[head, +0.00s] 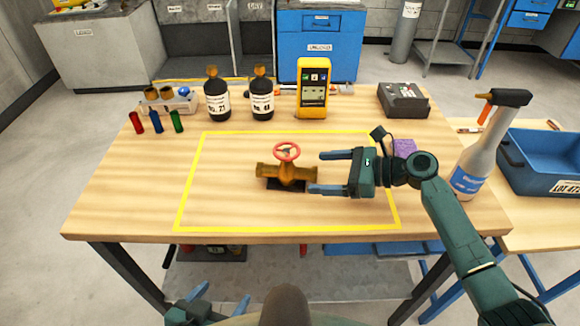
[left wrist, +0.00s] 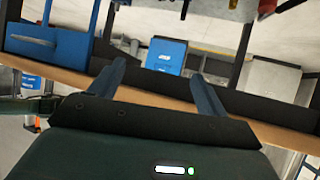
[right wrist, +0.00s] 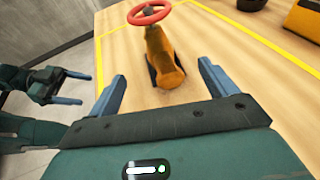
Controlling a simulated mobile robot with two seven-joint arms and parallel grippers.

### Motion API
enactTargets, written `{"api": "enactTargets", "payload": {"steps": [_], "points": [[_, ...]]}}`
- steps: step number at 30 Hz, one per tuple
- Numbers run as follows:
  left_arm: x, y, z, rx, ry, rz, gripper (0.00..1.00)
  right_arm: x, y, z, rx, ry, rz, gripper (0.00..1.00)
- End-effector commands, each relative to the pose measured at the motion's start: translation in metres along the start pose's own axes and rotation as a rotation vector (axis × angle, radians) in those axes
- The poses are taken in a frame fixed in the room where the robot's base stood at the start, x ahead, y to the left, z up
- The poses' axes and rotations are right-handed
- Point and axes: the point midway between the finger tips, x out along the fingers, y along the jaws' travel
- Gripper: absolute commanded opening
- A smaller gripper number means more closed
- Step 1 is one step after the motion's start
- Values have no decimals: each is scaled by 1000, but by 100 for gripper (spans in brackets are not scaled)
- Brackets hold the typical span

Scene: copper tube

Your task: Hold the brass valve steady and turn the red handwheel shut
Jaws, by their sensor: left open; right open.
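The brass valve (head: 272,174) lies on the wooden table inside the yellow outline, on a dark base. Its red handwheel (head: 287,151) is on top; both valve (right wrist: 160,55) and handwheel (right wrist: 149,14) also show in the right wrist view. My right gripper (head: 318,172) is open and empty at the valve's right end, fingers pointing at it, one on each side; I cannot tell contact. My left gripper (head: 220,297) is open and empty, low in front of the table, away from the valve. The left wrist view shows its fingers (left wrist: 158,72) by the table edge, without the valve.
Two dark bottles (head: 217,100), a yellow meter (head: 313,88) and a dark grey device (head: 403,99) stand along the back. Small coloured vials (head: 155,121) are at back left. A spray bottle (head: 474,168) and blue bin (head: 545,160) are right. The outlined area left of the valve is clear.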

Motion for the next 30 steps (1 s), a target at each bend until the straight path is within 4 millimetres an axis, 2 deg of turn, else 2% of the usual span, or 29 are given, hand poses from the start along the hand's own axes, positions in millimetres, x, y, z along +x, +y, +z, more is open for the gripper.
{"api": "enactTargets", "payload": {"steps": [1,5,15,21,30], "points": [[3,2,8,0,-1,6,76,9,0,-4,-3,-2,1,84],[6,8,15,-7,8,26,76,29,0,-4,-3,-2,1,84],[5,6,8,-24,27,26,76,71,0,0,0,-1,0,84],[6,4,7,-29,30,20,76,82,0,0,-2,1,0,84],[7,5,6,-36,31,17,76,83,0,0,-3,1,0,84]]}}
